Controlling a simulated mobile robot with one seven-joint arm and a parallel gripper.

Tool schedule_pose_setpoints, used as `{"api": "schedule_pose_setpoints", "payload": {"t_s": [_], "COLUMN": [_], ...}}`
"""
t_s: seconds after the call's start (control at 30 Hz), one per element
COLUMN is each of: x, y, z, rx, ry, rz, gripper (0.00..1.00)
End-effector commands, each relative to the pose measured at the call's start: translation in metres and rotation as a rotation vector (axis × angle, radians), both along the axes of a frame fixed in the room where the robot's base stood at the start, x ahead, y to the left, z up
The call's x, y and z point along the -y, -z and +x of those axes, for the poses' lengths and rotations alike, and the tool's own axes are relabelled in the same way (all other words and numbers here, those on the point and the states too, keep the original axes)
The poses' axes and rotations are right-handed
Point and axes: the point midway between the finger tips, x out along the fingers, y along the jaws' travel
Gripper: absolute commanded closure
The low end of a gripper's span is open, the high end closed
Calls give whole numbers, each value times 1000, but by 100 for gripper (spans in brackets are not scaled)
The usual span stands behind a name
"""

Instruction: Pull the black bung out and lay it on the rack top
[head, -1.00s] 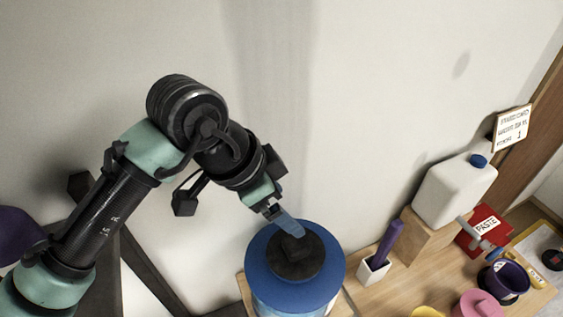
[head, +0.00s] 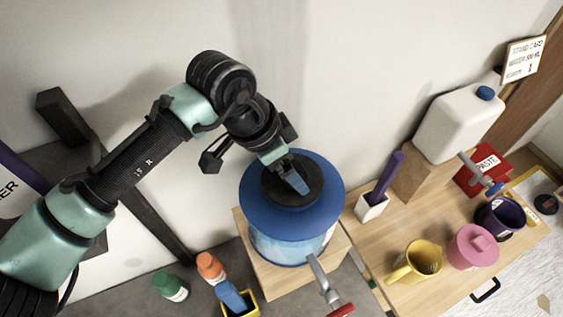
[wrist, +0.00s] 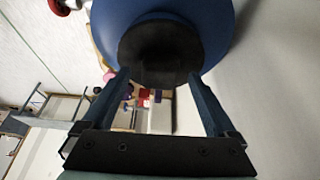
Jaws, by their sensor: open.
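The black bung (head: 271,190) sits in the top of a blue-lidded container (head: 326,202), which has a clear body and a tap low on its front. My gripper (head: 297,181) is over the bung in the head view and hides its raised middle. In the wrist view, the bung (wrist: 160,48) shows as a dark round shape just beyond the two spread fingertips of my gripper (wrist: 157,76). The gap between the fingers looks empty. I cannot tell whether the fingers touch the bung. I cannot make out for certain which surface is the rack top.
The container stands on a wooden block (head: 262,278). To the right, a wooden bench holds a white jug (head: 455,125), a purple-handled tool in a white holder (head: 371,208), a yellow mug (head: 421,262) and a pink pot (head: 473,247). Bottles (head: 171,286) stand below left.

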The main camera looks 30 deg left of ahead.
Motion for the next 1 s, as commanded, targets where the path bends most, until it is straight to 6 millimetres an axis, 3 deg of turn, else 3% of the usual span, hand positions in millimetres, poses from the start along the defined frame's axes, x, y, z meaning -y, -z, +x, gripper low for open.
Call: {"api": "schedule_pose_setpoints", "payload": {"t_s": [0.37,0.8,0.9,0.93,1.0], "x": [1,1,1,1,1], "y": [4,4,4,4,4], "z": [2,1,1,1,1], "rx": [0,0,0,0,0], "ry": [0,0,0,0,0], "rz": [0,0,0,0,0], "gripper": [7,87,100,47,59]}}
